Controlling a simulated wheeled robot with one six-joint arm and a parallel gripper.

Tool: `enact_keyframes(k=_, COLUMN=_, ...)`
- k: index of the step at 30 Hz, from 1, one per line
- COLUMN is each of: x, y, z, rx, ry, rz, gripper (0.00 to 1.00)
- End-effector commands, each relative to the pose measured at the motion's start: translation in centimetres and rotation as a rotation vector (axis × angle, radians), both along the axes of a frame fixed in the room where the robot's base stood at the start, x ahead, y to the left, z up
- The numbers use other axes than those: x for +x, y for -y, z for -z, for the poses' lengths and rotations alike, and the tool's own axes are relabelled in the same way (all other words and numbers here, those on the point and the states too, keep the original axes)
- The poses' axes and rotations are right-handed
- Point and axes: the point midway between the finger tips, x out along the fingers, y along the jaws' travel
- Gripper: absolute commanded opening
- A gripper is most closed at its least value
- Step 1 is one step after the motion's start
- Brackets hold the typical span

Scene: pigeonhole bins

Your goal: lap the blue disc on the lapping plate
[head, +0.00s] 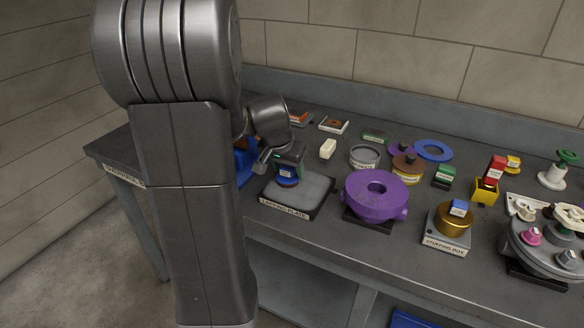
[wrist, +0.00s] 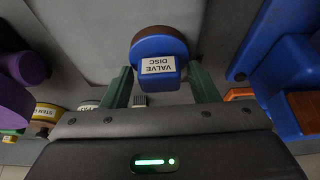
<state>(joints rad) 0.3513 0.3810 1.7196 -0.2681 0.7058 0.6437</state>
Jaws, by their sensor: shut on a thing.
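The blue disc (head: 288,182) has a brown lower edge and a block-like grip with a "VALVE DISC" label, readable upside down in the wrist view (wrist: 158,46). My gripper (head: 288,171) is shut on this grip, with a green finger on either side in the wrist view (wrist: 161,80). The disc is at the left part of the lapping plate (head: 312,186), a grey pad on a dark base with a "LAPPING PLATE" label. It looks down on or very close to the pad; contact cannot be told. My arm hides the bench left of it.
A purple flanged body (head: 376,192) stands just right of the plate. A stuffing box (head: 451,226) with a brass part is further right. A white block (head: 328,149) and grey ring (head: 365,156) lie behind. A blue bin (wrist: 290,70) is close beside my gripper.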

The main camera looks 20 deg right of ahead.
Motion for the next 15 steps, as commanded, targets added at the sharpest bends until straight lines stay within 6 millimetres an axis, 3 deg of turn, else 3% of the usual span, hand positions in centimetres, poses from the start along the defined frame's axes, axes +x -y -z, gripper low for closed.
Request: enact_keyframes(k=15, x=-1.7, y=-1.3, z=0.2, rx=-0.001, ry=0.002, rz=0.000, gripper=0.27)
